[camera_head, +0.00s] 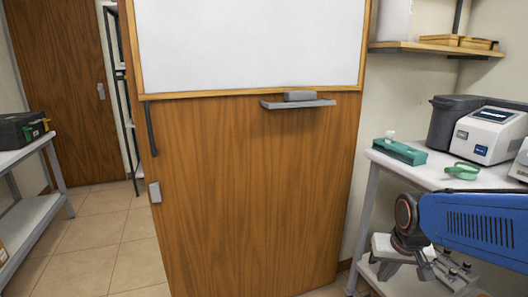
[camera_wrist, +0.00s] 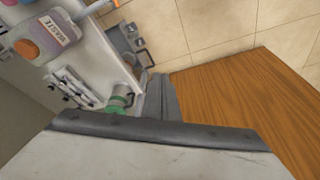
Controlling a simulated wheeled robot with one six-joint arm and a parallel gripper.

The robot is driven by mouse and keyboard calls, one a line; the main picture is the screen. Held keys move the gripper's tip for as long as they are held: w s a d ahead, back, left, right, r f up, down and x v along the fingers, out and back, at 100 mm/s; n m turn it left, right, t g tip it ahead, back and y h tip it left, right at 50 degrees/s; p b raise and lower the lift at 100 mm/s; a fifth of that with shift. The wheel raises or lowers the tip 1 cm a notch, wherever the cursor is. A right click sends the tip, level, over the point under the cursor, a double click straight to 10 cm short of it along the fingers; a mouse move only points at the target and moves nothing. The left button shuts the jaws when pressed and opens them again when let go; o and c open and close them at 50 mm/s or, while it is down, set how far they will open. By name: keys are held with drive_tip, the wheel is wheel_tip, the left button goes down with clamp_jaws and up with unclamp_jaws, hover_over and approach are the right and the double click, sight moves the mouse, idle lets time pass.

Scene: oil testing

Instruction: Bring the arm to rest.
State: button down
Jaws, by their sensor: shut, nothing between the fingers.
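My blue arm (camera_head: 475,228) reaches in from the right edge of the head view, beside the white bench. Its dark wrist joint (camera_head: 408,214) is at the end of the blue link. My gripper (camera_head: 388,271) hangs below that joint, in front of the bench's lower shelf. In the wrist view my gripper (camera_wrist: 161,92) shows as grey fingers close together, with nothing between them. Its pale body fills the bottom of that view. The arm's lower part is out of the picture.
The bench (camera_head: 432,170) carries a green box (camera_head: 399,152) and a white instrument (camera_head: 489,134). A wooden door (camera_head: 250,190) with a whiteboard (camera_head: 245,45) stands left of the arm. The wrist view shows a WASTE bottle (camera_wrist: 50,37) and tiled floor (camera_wrist: 225,25).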

drive_tip(key=s+a+r+n, duration=0.1)
drive_tip(key=s+r, duration=0.1)
drive_tip(key=s, duration=0.4)
drive_tip(key=s+a+r+n+t, duration=0.1)
drive_tip(key=s+r, duration=0.2)
drive_tip(key=s, duration=0.4)
drive_tip(key=shift+s+a, duration=0.2)
drive_tip(key=shift+a, duration=0.15)
